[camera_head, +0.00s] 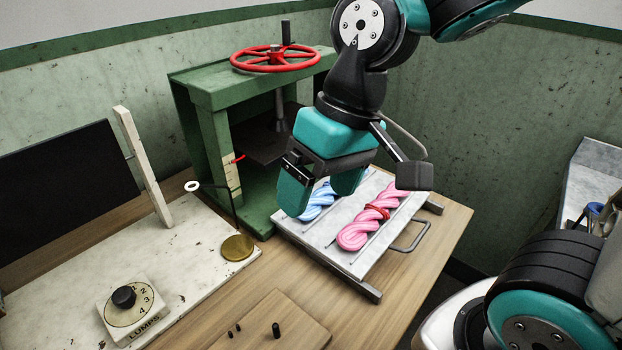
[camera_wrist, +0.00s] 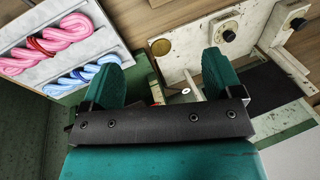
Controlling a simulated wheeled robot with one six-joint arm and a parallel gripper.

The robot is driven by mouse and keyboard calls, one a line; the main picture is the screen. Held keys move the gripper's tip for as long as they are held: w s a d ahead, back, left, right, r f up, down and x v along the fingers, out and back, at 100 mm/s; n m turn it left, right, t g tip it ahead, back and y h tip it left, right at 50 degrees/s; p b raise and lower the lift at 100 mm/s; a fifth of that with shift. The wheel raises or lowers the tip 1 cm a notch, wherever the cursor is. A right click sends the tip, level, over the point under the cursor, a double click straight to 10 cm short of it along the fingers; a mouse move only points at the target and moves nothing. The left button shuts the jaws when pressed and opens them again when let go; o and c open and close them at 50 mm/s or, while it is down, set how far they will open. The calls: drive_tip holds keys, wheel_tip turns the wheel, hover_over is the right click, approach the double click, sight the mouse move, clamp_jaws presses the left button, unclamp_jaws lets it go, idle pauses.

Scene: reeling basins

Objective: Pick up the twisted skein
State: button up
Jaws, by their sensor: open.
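A pink twisted skein (camera_head: 370,216) with a red tie lies on the right part of a pale grey tray (camera_head: 345,258). A blue twisted skein (camera_head: 321,201) lies beside it on the left, partly hidden behind my gripper (camera_head: 321,192). My gripper is open, with nothing seen between its fingers, and appears above the tray's left end. In the wrist view, the pink skein (camera_wrist: 48,43) and the blue skein (camera_wrist: 84,77) lie to the left of my open gripper (camera_wrist: 163,76). One finger overlaps the blue skein's end there.
A green press (camera_head: 208,135) with a red handwheel (camera_head: 275,58) stands just behind and left of the tray. A pale board (camera_head: 190,285) with a dial (camera_head: 128,307) and brass disc (camera_head: 237,247) lies left. A wooden board (camera_head: 272,325) with small black pegs is in front.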

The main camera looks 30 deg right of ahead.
drive_tip(key=w+d+m+h+p, duration=0.2)
drive_tip(key=w+d+m, duration=0.5)
drive_tip(key=w, duration=0.4)
drive_tip(key=m+h+p, duration=0.1)
drive_tip(key=m, duration=0.9)
hover_over(324, 195)
drive_tip(key=w+d, duration=0.3)
drive_tip(key=d, duration=0.2)
drive_tip(key=f, duration=0.2)
wheel_tip(324, 195, down, 11)
drive_tip(key=shift+p, duration=0.8)
drive_tip(key=shift+s+f+p, duration=0.1)
drive_tip(key=shift+f+p, duration=0.75)
drive_tip(key=shift+f, duration=2.25)
drive_tip(key=shift+c, duration=0.4)
drive_tip(key=c, duration=1)
